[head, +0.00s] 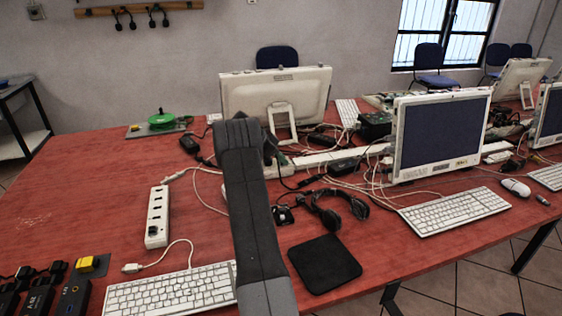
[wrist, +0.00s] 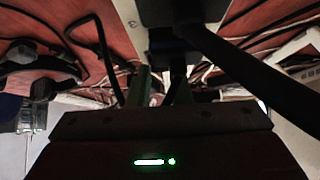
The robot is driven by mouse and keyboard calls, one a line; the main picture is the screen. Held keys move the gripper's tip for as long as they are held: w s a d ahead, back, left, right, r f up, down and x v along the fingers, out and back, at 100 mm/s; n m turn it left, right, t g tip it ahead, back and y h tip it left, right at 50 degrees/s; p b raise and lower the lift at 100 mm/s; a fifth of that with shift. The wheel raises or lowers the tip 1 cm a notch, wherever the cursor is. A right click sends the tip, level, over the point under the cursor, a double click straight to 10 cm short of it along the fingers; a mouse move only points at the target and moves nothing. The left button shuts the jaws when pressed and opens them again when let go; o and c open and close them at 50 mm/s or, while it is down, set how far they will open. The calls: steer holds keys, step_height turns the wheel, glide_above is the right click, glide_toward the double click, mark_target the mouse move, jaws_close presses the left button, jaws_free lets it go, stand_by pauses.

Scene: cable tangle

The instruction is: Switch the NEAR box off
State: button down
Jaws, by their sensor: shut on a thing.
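My gripper (wrist: 162,78) points forward in the wrist view, its fingers close together on a small dark piece that looks like a plug (wrist: 178,52). The piece sits directly at the edge of a pale box (wrist: 160,14). In the head view my arm hides most of the gripper, which is beside a pale strip-like box (head: 279,168) in the middle of the table. No label reading NEAR is legible, and I cannot make out a switch position. A white power strip (head: 157,216) lies apart on the left.
Loose cables (head: 372,172) run across the red table (head: 85,185). Headphones (head: 340,210), a black mat (head: 325,263) and a monitor (head: 440,132) are to the right of my arm. Black boxes (head: 40,297) stand at the front left.

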steer(key=c, duration=1.3)
jaws_free()
steer(key=v, duration=1.4)
steer(key=x, duration=1.3)
steer(key=shift+d+f, duration=0.2)
steer(key=shift+f, duration=0.05)
steer(key=shift+w+d+p, duration=0.15)
steer(key=shift+p, duration=0.5)
